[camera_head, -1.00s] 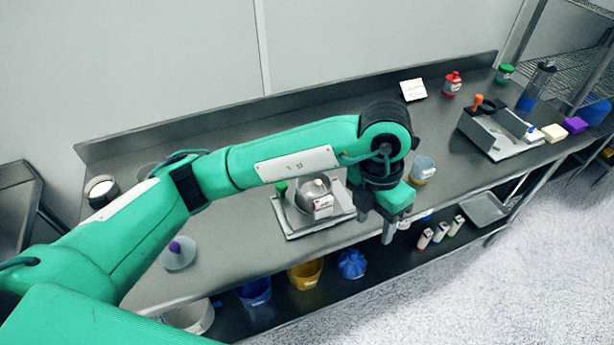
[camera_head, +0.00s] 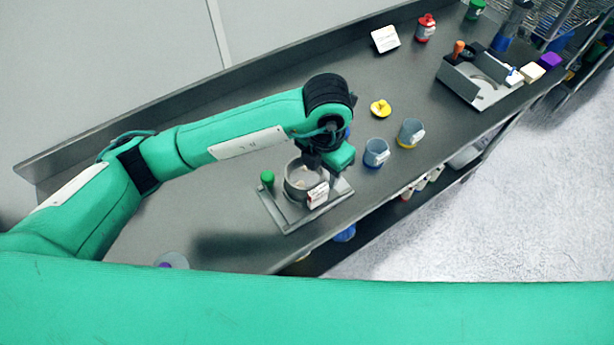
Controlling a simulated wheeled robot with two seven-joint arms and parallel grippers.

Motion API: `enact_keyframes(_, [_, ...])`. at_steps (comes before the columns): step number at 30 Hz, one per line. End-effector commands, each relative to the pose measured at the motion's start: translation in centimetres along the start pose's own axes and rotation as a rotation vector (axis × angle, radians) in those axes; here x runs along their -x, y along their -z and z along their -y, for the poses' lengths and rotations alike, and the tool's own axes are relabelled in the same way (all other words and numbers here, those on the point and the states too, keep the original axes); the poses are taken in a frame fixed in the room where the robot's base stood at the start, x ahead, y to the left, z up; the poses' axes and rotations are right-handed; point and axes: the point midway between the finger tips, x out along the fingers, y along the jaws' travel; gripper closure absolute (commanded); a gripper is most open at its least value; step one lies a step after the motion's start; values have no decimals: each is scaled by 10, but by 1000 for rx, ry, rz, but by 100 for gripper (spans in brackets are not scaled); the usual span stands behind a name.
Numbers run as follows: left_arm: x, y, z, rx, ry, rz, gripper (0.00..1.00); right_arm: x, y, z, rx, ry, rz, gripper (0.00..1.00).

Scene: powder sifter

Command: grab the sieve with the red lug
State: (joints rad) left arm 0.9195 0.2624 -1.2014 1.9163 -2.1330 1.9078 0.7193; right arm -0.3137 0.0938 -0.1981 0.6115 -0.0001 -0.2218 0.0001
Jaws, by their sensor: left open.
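I cannot make out a sieve with a red lug in this view. My left gripper (camera_head: 338,157) hangs over the bench, just behind and right of a round metal pot (camera_head: 302,180) with a white label. Its fingers are mostly hidden and no object shows in it. The pot stands on a flat metal stand (camera_head: 288,214) with a green knob (camera_head: 267,178). A blue-based cup (camera_head: 376,153) and a yellow-based cup (camera_head: 411,133) stand to the gripper's right. My right gripper is out of view.
A yellow knobbed piece (camera_head: 380,108), a white card (camera_head: 385,39) and a red-topped jar (camera_head: 425,28) are farther back. A metal tray unit (camera_head: 476,82) with an orange handle stands right. A purple-topped item (camera_head: 171,261) is partly hidden. My green arm covers the bottom.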

Motion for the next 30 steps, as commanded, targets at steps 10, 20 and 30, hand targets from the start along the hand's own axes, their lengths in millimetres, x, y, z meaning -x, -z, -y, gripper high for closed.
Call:
enact_keyframes(10, [-25, 4, 2, 0, 1, -4, 52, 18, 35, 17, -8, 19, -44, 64])
enact_keyframes(20, [-63, 5, 3, -1, 0, -1, 52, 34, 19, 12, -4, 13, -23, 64])
enact_keyframes(30, [-65, 5, 3, -2, 0, 0, 75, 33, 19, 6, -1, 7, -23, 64])
